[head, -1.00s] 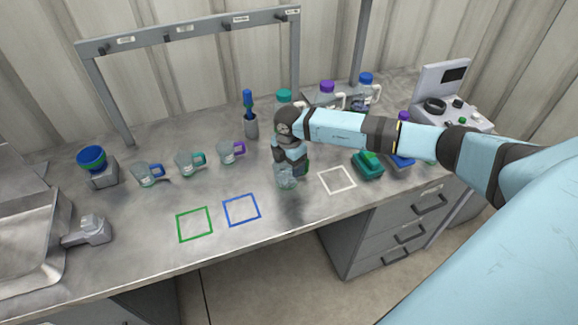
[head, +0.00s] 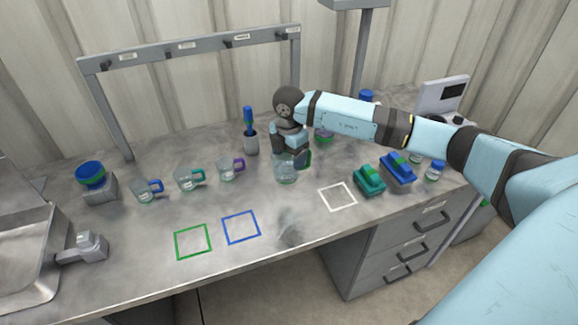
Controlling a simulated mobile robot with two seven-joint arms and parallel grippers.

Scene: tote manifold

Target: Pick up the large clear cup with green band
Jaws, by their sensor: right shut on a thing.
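The large clear cup with a green band (head: 285,175) is in the head view near the middle of the bench. My right gripper (head: 290,156) is over it, pointing down, and is shut on it. The cup is upright and appears raised above the bench, with a dark blurred shadow lower down near the front edge. A green part shows at its right side. The gripper hides the cup's top and the fingertips. My left gripper is not in view.
Three smaller clear cups with coloured handles, blue (head: 148,190), teal (head: 189,178) and purple (head: 230,168), stand to the left. Green (head: 193,241), blue (head: 241,227) and white (head: 337,197) square outlines lie in front. Teal (head: 369,181) and blue (head: 397,169) blocks sit at right.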

